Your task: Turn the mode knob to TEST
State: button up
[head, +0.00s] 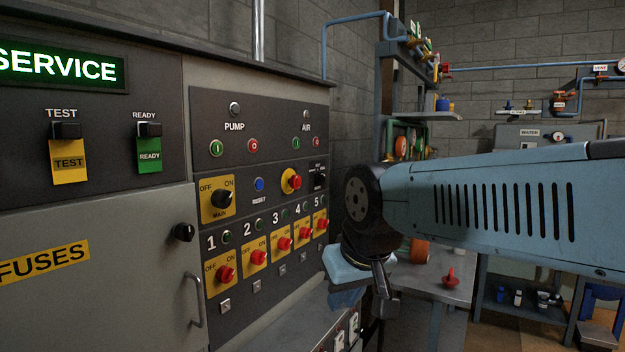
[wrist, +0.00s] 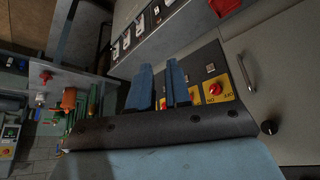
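A small black knob (head: 320,181) with tiny white lettering, too small to read, sits at the upper right of the dark control panel (head: 262,104). It looks like the mode knob, but I cannot confirm its setting. In the wrist view, the two blue fingers of my gripper (wrist: 159,72) stand apart with nothing between them, so it is open. In the head view, my gripper is low, right of and below the knob, its fingertips partly hidden. A yellow TEST tag (head: 68,172) and a green READY tag (head: 149,157) hang on the left.
Several red switches on yellow plates (head: 226,274) line the lower panel. A black MAIN knob (head: 222,198), a red knob (head: 294,181) and a cabinet handle (head: 193,299) stick out nearby. A grey bench (head: 425,285) with a red object (head: 450,279) stands behind my arm.

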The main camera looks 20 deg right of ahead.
aim_at(319, 176)
jog(key=u, duration=0.05)
jog(key=k, duration=1.1)
jog(key=z, duration=0.9)
jog(key=i, duration=2)
jog(key=u, duration=0.75)
jog(key=k, duration=0.8)
jog(key=u, duration=0.2)
jog(key=i, duration=0.55)
jog(key=z, duration=0.05)
